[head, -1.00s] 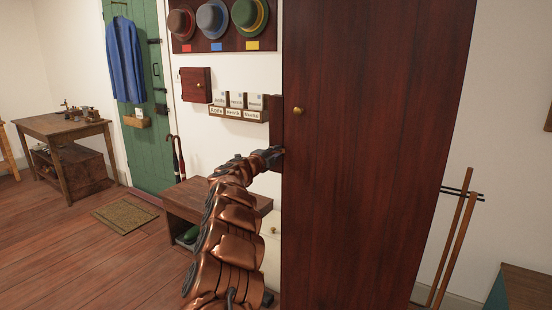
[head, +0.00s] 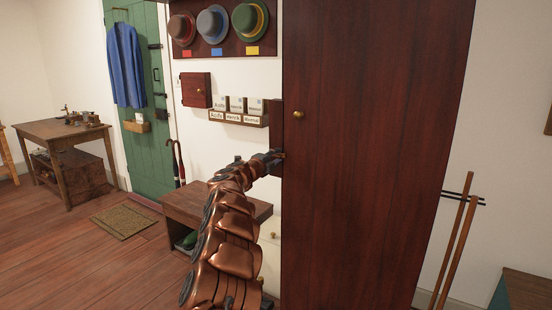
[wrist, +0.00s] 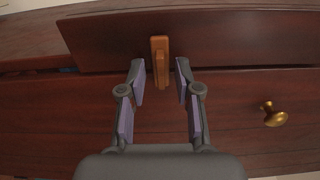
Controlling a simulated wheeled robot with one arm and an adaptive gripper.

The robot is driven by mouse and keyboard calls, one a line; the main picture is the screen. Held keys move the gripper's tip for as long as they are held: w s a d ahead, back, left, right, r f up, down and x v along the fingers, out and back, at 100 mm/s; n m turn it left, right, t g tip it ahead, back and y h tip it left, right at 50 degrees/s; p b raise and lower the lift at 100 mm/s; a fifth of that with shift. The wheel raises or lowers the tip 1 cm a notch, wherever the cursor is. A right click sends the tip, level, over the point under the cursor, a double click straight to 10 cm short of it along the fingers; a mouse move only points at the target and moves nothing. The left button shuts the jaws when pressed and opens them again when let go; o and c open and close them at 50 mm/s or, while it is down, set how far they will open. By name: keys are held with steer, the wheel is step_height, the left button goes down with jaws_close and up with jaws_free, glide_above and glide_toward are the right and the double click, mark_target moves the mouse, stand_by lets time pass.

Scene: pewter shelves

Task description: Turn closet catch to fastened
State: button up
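The closet (head: 375,150) is a tall dark red-brown cabinet right of centre in the head view. Its brass knob (head: 298,113) also shows in the wrist view (wrist: 273,114). The catch (wrist: 159,60) is a small orange-brown wooden bar in the wrist view. It points up and down in that picture, and its lower end reaches across the seam between two dark panels. My gripper (wrist: 159,68) is open, one finger on each side of the catch's lower part, with visible gaps. In the head view my gripper (head: 274,160) is at the closet's left edge, where the catch is hidden.
A low wooden bench (head: 205,205) stands behind my arm. A small rack with labelled boxes (head: 238,117) and a small wall cabinet (head: 195,90) hang left of the closet. Wooden poles (head: 458,240) lean at the right. The floor at the left is open.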

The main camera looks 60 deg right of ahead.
steer(key=shift+a, duration=0.1)
steer(key=a, duration=1.1)
steer(key=shift+s+a, duration=0.2)
steer(key=shift+a, duration=0.2)
stand_by(0.3)
stand_by(0.3)
